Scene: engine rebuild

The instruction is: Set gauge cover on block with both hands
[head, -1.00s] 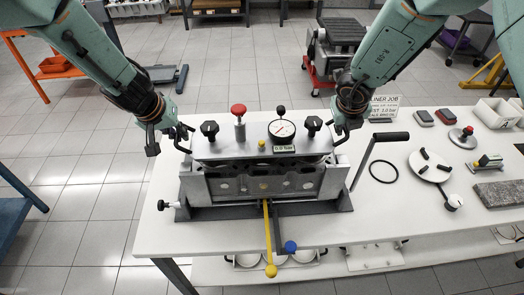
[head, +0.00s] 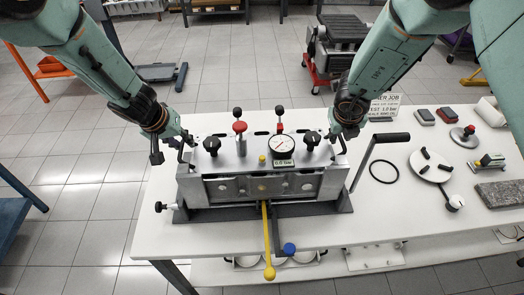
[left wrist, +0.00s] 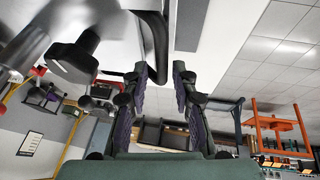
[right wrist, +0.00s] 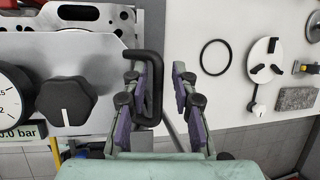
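The gauge cover (head: 232,165) is a grey metal plate with a dial gauge (head: 281,145), two black knobs and a red knob. It lies level over the front part of the block (head: 262,187); whether it touches is hidden. My left gripper (head: 171,153) is at its left end, fingers apart, with the black handle (left wrist: 154,38) between them. My right gripper (head: 342,138) is at its right end, fingers apart around the other black handle (right wrist: 154,88), with a gap on the right side. The block's holed top (right wrist: 88,14) shows behind the cover.
A crank handle (head: 390,138) rises just right of the block. A black ring (head: 384,172), a round plate (head: 430,166) and a stone slab (head: 498,194) lie further right on the white table (head: 400,225). A yellow-handled lever (head: 268,240) sticks out in front.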

